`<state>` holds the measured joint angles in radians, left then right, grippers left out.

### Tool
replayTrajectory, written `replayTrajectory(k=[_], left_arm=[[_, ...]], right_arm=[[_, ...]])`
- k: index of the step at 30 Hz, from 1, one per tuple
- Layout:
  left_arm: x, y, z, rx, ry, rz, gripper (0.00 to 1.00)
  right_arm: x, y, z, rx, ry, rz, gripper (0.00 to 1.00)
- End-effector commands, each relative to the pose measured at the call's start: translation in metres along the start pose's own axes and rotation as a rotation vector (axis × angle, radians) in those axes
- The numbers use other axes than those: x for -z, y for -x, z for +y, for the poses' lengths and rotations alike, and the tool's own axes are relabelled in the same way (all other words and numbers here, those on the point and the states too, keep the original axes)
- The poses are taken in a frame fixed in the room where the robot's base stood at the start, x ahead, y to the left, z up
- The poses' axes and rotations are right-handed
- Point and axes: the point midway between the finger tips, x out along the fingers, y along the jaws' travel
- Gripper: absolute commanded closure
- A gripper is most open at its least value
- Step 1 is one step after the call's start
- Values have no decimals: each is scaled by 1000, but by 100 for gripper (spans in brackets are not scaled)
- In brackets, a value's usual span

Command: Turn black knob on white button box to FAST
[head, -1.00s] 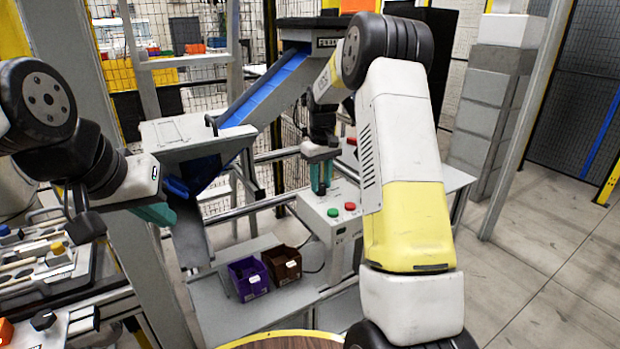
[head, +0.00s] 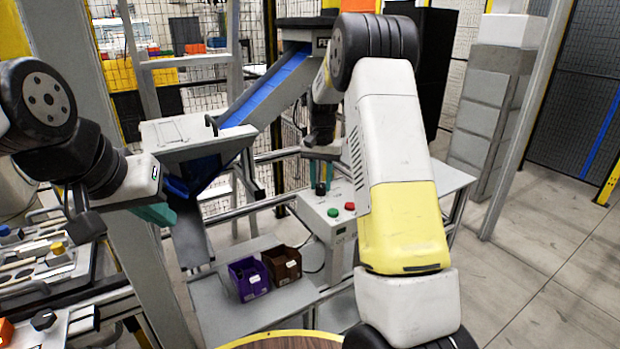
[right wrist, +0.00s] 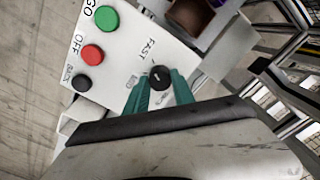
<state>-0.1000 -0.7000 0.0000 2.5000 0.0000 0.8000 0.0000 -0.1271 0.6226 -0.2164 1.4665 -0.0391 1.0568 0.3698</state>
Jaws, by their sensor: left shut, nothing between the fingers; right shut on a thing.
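The white button box (head: 325,212) stands on the grey table in the head view, with a green button (head: 332,212) and a red button (head: 349,206) on top. In the right wrist view the box top (right wrist: 125,55) carries the printed words GO, OFF and FAST. The black knob (right wrist: 160,76) sits near the FAST label. My right gripper (right wrist: 158,88) is shut on the black knob, its teal fingers on either side. My left gripper (head: 160,215) is shut and empty at the left.
A purple bin (head: 249,279) and a brown bin (head: 282,264) stand on the lower shelf, left of the box. A blue chute (head: 265,90) slopes down to a hopper. A tool tray (head: 60,265) is at the left. Open floor lies at the right.

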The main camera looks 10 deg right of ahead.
Motion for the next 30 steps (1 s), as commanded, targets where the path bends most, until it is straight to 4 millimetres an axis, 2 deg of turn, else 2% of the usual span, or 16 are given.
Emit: replayTrajectory(k=[19,20,23,30], left_arm=[[0,0,0,0,0,0,100],[0,0,0,0,0,0,100],[0,0,0,0,0,0,100],[0,0,0,0,0,0,100]], right_arm=[[2,2,-1,2,-54,6,100],[2,2,-1,3,-54,6,68],[1,2,0,2,-54,5,49],[1,1,0,1,-53,2,48]])
